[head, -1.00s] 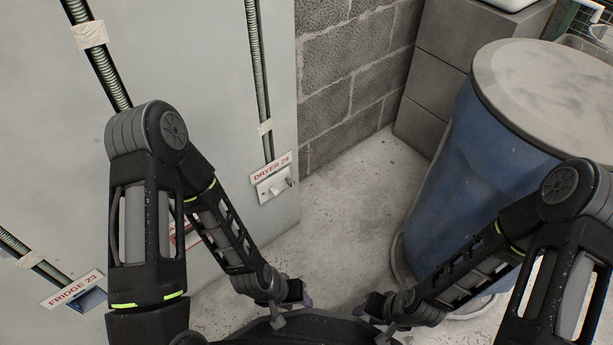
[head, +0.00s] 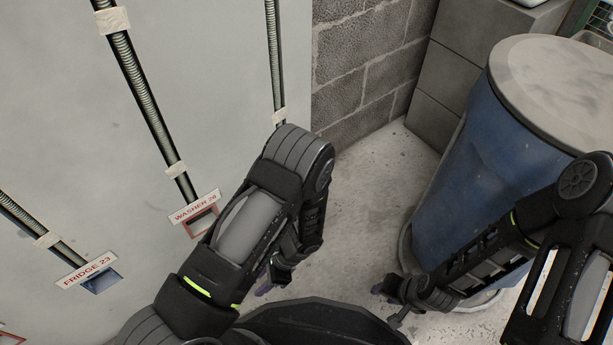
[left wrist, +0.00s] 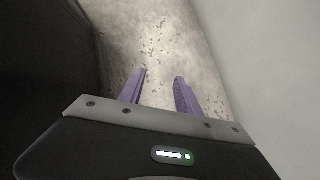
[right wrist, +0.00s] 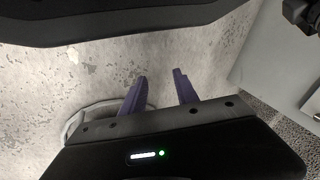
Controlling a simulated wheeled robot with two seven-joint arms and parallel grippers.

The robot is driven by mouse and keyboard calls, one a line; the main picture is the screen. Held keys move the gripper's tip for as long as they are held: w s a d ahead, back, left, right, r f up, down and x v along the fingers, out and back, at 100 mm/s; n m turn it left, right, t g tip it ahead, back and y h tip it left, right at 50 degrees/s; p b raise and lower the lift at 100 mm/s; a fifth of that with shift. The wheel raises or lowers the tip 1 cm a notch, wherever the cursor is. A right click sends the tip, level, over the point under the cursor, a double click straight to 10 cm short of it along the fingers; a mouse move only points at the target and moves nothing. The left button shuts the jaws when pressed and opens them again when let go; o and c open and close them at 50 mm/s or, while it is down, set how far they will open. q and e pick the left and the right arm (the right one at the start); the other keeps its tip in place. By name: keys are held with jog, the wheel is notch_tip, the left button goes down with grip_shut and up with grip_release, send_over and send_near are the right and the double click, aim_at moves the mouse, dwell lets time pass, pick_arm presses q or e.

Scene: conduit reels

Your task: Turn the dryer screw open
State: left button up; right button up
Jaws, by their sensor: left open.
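The dryer label and its switch box do not show in the head view now; my left arm covers that part of the wall panel. The conduit (head: 272,60) at the panel's right edge runs down behind that arm. My left gripper (head: 270,284) hangs low near the floor, partly hidden by its arm. In the left wrist view it (left wrist: 161,74) is open and empty over the floor. My right gripper (head: 387,302) is low, left of the blue barrel's foot. In the right wrist view it (right wrist: 161,74) is open and empty. No screw can be made out.
The pale wall panel (head: 60,140) carries the washer label (head: 194,207) and the fridge label (head: 86,270). A blue barrel (head: 470,165) with a pale lid stands at the right. Grey blocks (head: 455,70) stand behind it. The floor (head: 365,185) between panel and barrel is clear.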

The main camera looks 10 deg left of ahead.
pick_arm(q)
jog(key=w+d+r+m+t+y+b, duration=0.1)
jog(key=w+d+r+m+t+y, duration=0.3)
jog(key=w, duration=0.5)
jog(key=w+d+r+m+t+y+b, duration=0.1)
jog(key=w+d+r+m+t+y, duration=0.1)
jog(key=w+r+m+t+y, duration=0.45)
jog(key=w+d+r+m+t+h, duration=0.1)
jog(key=w+d+r+t+h, duration=0.1)
jog(key=w+d+r+t, duration=0.2)
notch_tip(320, 180, up, 2)
jog(key=w+d, duration=0.2)
jog(key=shift+w+d+r, duration=0.15)
jog(key=shift+w+d, duration=0.15)
jog(key=shift+d, duration=0.05)
pick_arm(e)
jog(key=shift+n+g+y, duration=0.3)
jog(key=shift+g+y, duration=0.1)
jog(key=shift+g, duration=0.1)
jog(key=s+a+f, duration=0.2)
jog(key=f, duration=0.1)
jog(key=shift+s+a, duration=0.1)
jog(key=shift+s, duration=0.1)
